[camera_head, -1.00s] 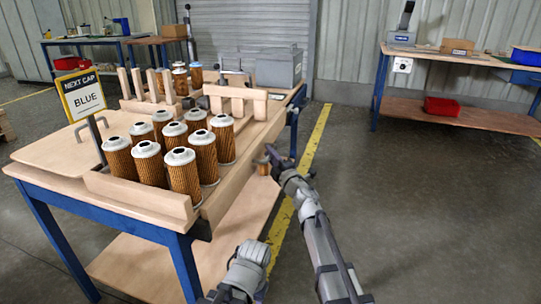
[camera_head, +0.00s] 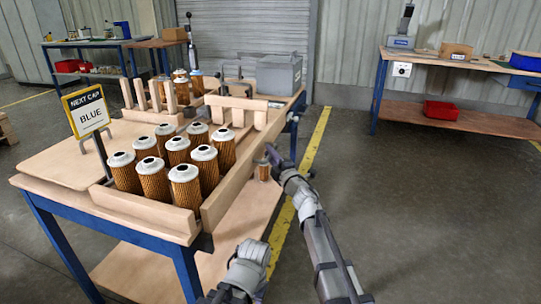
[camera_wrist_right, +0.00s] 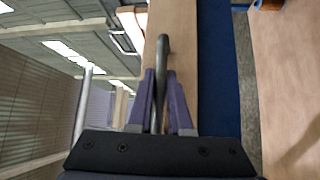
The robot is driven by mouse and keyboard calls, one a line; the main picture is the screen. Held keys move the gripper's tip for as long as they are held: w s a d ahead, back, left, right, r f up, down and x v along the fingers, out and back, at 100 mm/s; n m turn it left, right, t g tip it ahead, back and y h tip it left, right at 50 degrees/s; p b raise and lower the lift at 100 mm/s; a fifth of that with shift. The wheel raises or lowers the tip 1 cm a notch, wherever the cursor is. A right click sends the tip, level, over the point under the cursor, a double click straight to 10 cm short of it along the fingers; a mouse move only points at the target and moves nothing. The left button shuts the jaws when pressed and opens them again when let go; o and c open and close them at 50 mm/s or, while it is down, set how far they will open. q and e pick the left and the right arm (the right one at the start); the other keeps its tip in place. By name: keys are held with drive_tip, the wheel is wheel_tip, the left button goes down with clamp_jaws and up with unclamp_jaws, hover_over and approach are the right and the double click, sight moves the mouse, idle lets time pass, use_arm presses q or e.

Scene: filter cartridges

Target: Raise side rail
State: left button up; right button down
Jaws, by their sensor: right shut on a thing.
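The side rail (camera_head: 238,172) is a long wooden board along the right edge of the wooden table (camera_head: 60,168). It stands on edge beside a block of filter cartridges (camera_head: 178,150) with pale caps and brown pleated sides. My right gripper (camera_head: 271,153) is at the outer side of the rail. In the right wrist view, its two purple fingers (camera_wrist_right: 160,100) are shut on a grey curved bar handle (camera_wrist_right: 162,60) in front of the wooden board. How the handle joins the rail is hidden. My left gripper does not show.
A wooden frame (camera_head: 235,105) and a grey box (camera_head: 279,73) are farther back. The floor to the right is clear.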

drive_tip(key=shift+r, duration=0.5)
drive_tip(key=shift+w+f, duration=0.15)
drive_tip(key=c, duration=1.1)
unclamp_jaws()
drive_tip(key=shift+r, duration=0.2)
drive_tip(key=shift+o, duration=1.3)
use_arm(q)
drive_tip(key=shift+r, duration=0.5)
use_arm(e)
drive_tip(key=shift+f, duration=0.1)
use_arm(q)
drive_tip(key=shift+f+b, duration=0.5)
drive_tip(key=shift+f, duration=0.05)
use_arm(e)
drive_tip(key=v, duration=0.8)
